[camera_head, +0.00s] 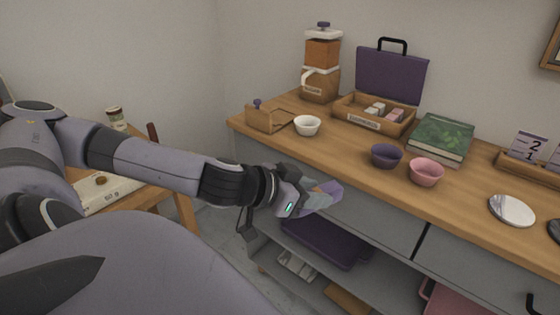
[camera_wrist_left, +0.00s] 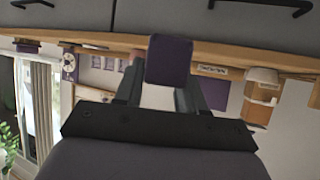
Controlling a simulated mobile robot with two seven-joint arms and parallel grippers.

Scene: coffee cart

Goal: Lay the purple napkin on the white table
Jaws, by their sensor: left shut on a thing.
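My left gripper (camera_head: 312,197) reaches in from the left, in front of the grey cabinet below the wooden counter's edge. It is shut on the purple napkin (camera_head: 330,191), a small folded piece that sticks out past the fingertips. In the left wrist view, the napkin (camera_wrist_left: 168,60) shows as a dark purple rectangle between the fingers. A low wooden table with a pale white surface on it (camera_head: 112,190) stands at the left, partly hidden behind my arm and body. I cannot tell whether this is the white table. My right gripper is not in view.
The wooden counter (camera_head: 460,190) bears a white bowl (camera_head: 307,126), a purple bowl (camera_head: 386,155), a pink bowl (camera_head: 426,173), a green book (camera_head: 441,137), and a white disc (camera_head: 511,210). A dark purple tray (camera_head: 325,242) lies on the shelf below. Bare floor shows between table and cabinet.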

